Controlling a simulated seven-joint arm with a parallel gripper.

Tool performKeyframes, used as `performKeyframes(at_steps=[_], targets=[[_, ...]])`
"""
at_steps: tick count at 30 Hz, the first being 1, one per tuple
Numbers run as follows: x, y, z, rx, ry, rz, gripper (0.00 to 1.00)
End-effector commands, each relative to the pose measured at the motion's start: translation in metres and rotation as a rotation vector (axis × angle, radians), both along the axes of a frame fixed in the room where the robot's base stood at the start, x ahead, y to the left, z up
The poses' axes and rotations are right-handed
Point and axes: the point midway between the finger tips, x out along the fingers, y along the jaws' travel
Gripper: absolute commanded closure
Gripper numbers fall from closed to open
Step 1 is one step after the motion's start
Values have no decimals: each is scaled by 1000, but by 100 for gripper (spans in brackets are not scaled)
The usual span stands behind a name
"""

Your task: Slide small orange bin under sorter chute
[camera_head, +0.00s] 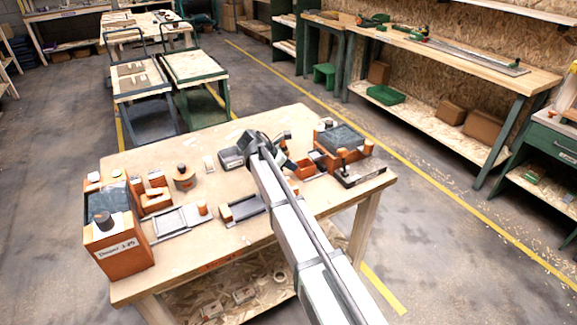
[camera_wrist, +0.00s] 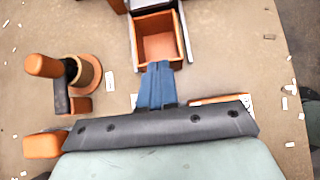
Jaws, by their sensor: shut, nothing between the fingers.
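The small orange bin (camera_wrist: 158,46) is an open, empty square box at the top middle of the wrist view. In the head view the bin (camera_head: 304,170) sits on the wooden table, just left of the orange sorter with a grey top (camera_head: 341,139). My gripper (camera_wrist: 157,72) has its blue fingers together, with nothing between them. The fingertips are at the bin's near wall; I cannot tell whether they touch it. Grey and dark side pieces (camera_wrist: 186,36) flank the bin. The chute itself is not clearly visible; my arm hides part of this area in the head view.
A dark fixture with an orange post (camera_head: 359,169) stands right of the bin. An orange and black part with a round spool (camera_wrist: 84,72) lies left of my fingers. A labelled orange box (camera_head: 118,245) stands at the table's left. Small white chips are scattered on the table (camera_wrist: 225,60).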

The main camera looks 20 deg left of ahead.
Motion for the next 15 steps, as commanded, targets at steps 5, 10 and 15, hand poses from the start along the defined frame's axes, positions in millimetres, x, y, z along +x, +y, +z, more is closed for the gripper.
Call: performKeyframes(at_steps=[5, 10, 15], targets=[[17, -17, 0, 0, 0, -1, 100], [19, -19, 0, 0, -1, 1, 100], [19, -19, 0, 0, 0, 0, 100]])
